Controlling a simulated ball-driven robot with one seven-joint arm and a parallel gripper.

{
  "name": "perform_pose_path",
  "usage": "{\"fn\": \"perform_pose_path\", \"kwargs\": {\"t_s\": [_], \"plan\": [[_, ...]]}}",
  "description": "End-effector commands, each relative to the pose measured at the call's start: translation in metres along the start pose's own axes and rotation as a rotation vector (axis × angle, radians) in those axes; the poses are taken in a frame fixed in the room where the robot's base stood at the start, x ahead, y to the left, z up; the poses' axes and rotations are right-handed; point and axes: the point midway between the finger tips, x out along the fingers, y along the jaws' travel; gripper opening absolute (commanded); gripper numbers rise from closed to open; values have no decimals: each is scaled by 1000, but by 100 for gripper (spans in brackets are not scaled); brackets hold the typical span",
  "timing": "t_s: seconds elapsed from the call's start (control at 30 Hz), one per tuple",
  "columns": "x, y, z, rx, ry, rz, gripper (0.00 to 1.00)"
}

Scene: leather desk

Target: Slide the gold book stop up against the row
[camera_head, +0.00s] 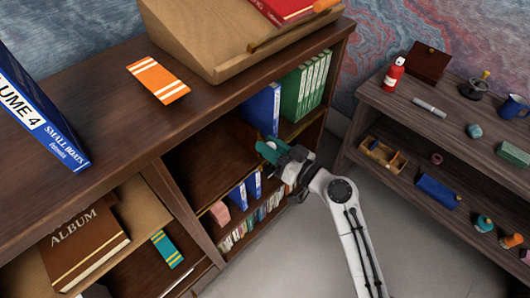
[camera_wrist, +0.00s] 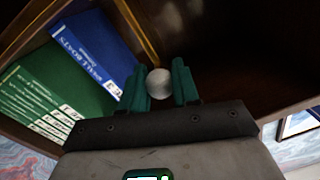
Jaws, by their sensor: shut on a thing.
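The row stands in the upper shelf compartment: green volumes (camera_head: 303,86) with a blue book (camera_head: 262,108) at their left end. In the wrist view the green volumes (camera_wrist: 45,98) and the blue "Small Boats" book (camera_wrist: 95,50) show at the left. A thin gold strip (camera_wrist: 137,32) runs beside the blue book; it looks like the book stop's edge, but I cannot be sure.
The dark bookcase (camera_head: 110,115) carries a blue volume (camera_head: 38,110), an orange striped item (camera_head: 158,80) and a wooden slope (camera_head: 200,35) on top. Smaller books (camera_head: 250,188) fill the shelf below. A side shelf (camera_head: 430,125) with small objects stands right, across open floor.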

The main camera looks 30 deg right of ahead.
Motion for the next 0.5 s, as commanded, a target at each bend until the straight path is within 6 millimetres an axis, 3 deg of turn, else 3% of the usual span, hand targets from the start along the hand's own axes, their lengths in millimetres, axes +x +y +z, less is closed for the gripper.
{"fn": "perform_pose_path", "kwargs": {"t_s": [0.3,0.5], "plan": [[-5,75,-17,-7,9,7,0],[-8,113,-31,-5,7,7,0]]}}
